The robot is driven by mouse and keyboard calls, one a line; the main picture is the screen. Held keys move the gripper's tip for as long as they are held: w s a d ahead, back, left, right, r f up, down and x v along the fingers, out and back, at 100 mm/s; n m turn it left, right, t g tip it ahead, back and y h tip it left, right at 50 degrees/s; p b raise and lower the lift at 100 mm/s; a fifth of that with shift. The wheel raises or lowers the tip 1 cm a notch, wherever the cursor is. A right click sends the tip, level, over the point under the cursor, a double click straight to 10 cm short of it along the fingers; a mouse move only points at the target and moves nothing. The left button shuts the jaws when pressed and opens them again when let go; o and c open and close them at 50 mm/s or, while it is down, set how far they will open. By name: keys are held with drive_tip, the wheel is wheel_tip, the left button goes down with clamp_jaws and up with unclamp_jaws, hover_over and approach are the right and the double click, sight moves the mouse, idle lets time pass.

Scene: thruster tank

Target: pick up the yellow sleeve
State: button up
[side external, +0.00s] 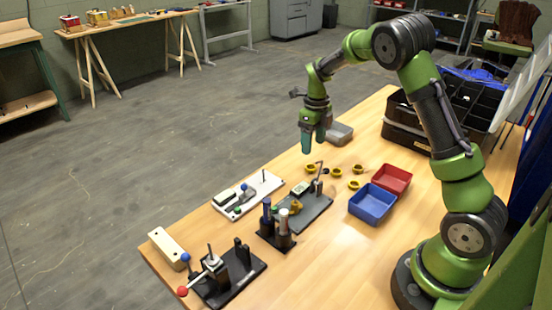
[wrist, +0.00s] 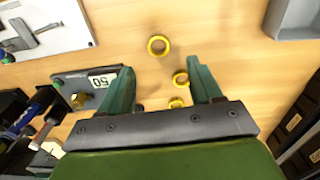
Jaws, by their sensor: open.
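Several yellow sleeves lie loose on the wooden table, among them one sleeve (side external: 308,168) near the fixture plate and others (side external: 337,173) to its right. In the wrist view, one yellow sleeve (wrist: 158,45) lies ahead of the fingers as a full ring. A second sleeve (wrist: 180,78) sits between the fingers near the right one, and a third (wrist: 176,103) is partly hidden by the gripper body. My gripper (side external: 313,145) is open, pointing down, empty and above the table. It also shows in the wrist view (wrist: 162,72).
A dark fixture plate (side external: 316,208) and a white plate (side external: 262,186) with parts stand left of the sleeves. Blue (side external: 371,206) and red (side external: 402,180) bins stand right. A grey bin (side external: 341,134) and a black crate (side external: 400,125) stand behind.

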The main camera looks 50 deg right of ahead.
wheel_tip(320, 180, down, 8)
drive_tip(key=shift+s+a+r, duration=0.1)
drive_tip(key=shift+s, duration=0.05)
idle(0.3)
drive_tip(key=c, duration=1.1)
wheel_tip(320, 180, up, 10)
